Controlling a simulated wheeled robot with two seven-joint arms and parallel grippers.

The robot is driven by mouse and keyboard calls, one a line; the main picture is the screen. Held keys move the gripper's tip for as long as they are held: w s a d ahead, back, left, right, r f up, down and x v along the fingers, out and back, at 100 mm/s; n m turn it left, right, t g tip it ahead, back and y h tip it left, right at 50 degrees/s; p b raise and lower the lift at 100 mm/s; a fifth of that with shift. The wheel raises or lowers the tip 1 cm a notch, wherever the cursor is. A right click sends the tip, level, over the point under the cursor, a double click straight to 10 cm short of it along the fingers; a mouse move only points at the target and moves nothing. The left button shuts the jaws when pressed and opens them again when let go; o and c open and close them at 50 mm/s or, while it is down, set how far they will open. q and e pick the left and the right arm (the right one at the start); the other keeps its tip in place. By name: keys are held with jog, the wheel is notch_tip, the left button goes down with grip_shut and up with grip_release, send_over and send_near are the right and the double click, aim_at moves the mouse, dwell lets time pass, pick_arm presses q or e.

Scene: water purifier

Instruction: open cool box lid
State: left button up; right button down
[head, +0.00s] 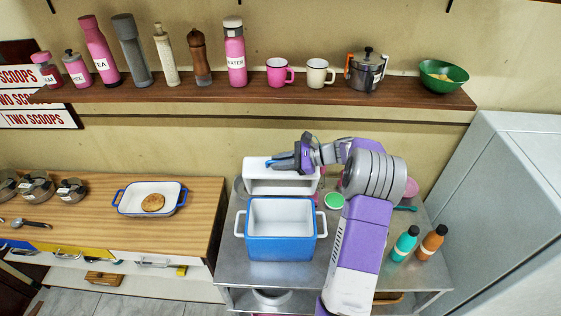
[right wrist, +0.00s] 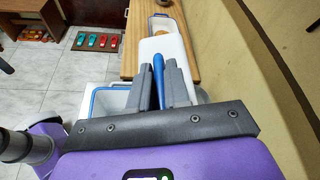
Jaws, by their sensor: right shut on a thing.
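The blue cool box (head: 281,247) with white side handles stands on the metal table. Its top is open and its white inside shows. A white piece (head: 281,187), seemingly the raised lid, stands at its back edge; a white panel (right wrist: 160,48) also shows in the right wrist view. My right gripper (head: 276,163) is above that white piece. In the right wrist view its fingers (right wrist: 161,92) are shut on a narrow blue part (right wrist: 158,70), seemingly the lid's handle. Where the handle joins the lid is hidden. My left gripper is not in view.
The metal table (head: 235,268) also holds a teal bottle (head: 404,243) and an orange bottle (head: 432,242) at the right. A wooden counter (head: 85,215) with a blue-rimmed dish (head: 130,203) is at the left. A shelf (head: 200,93) with bottles and mugs runs above.

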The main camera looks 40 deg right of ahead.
jog(key=c, duration=1.4)
grip_release()
jog(key=shift+c, duration=0.2)
jog(key=b+v, duration=0.1)
jog(key=v, duration=0.6)
jog(key=shift+s+d+r, duration=0.15)
jog(key=shift+s, duration=0.05)
